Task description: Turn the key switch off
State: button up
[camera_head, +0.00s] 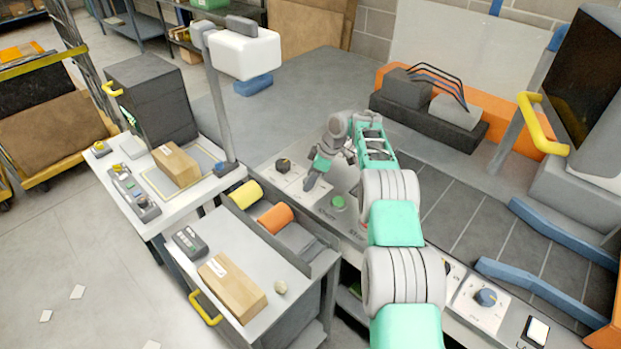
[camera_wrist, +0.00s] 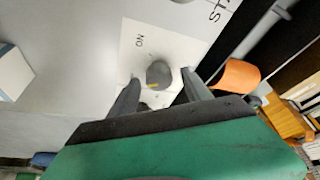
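The key switch (camera_wrist: 158,73) is a round grey knob with a small yellow mark. It sits on a white plate (camera_wrist: 140,50) lettered "ON" in the wrist view. My gripper (camera_wrist: 161,76) is open, one finger on each side of the knob, and a gap shows beside it; whether a finger touches it I cannot tell. In the head view my gripper (camera_head: 316,178) is low over the control panel, left of the green button (camera_head: 338,202), and it seems to hide the key switch there.
A black rotary knob (camera_head: 283,165) stands on the panel just left of my gripper. A blue knob (camera_head: 485,297) is at the panel's right. A cardboard box (camera_head: 232,287) rests on the cart.

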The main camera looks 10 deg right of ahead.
jog(key=p+v, duration=0.1)
jog(key=v, duration=0.6)
jog(key=shift+r, duration=0.35)
jog(key=shift+d, duration=0.15)
